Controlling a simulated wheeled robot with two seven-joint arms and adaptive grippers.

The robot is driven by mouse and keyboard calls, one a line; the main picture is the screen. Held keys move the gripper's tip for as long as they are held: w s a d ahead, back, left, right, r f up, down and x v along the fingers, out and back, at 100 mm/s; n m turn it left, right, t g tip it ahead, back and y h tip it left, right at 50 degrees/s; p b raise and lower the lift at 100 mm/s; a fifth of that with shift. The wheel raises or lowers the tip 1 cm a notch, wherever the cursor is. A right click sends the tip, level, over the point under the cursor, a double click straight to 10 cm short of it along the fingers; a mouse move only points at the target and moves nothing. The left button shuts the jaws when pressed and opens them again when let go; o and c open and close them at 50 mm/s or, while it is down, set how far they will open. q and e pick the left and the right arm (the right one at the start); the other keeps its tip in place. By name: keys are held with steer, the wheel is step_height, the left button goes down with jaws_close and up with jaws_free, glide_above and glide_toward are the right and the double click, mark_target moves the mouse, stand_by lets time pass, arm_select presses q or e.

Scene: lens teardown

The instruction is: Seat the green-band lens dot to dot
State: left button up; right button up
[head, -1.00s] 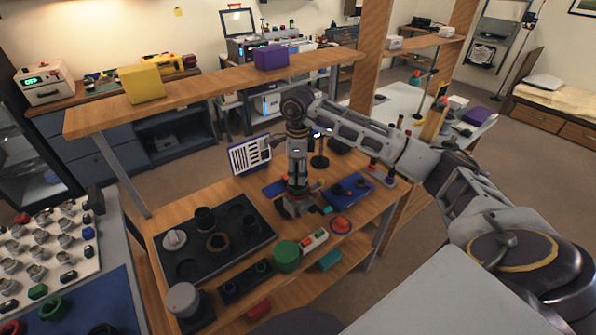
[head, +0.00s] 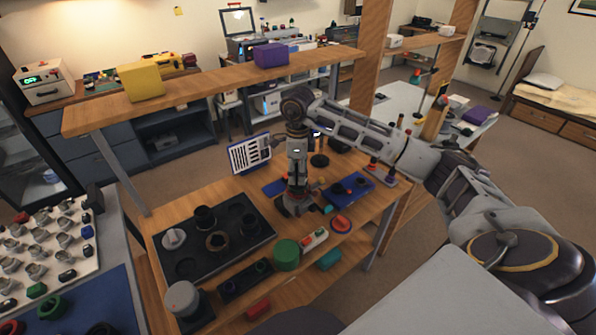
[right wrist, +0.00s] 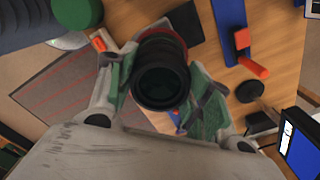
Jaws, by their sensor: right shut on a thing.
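My right gripper (head: 294,206) points down over the middle of the bench, right of the black tray. In the right wrist view the gripper (right wrist: 163,88) is shut on a black, hollow-looking lens barrel (right wrist: 160,78), with green pads on either side. A red edge shows behind the barrel; I cannot tell whether it belongs to it. No green band or dot is readable on it. The black tray (head: 183,246) holds a grey-topped part (head: 173,238), a dark cylinder (head: 205,218) and a brown-rimmed ring (head: 217,241). My left gripper is not in view.
A green cylinder (head: 286,254) and a red dome (head: 341,223) stand near the bench's front edge. A blue tray (head: 350,189) lies right of the gripper, and a printed panel (head: 250,153) stands behind. A wooden shelf (head: 205,90) crosses above the bench.

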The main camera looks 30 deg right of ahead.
steer(key=shift+f, duration=0.1)
stand_by(0.3)
steer(key=o, duration=1.3)
step_height(320, 180, up, 12)
stand_by(1.4)
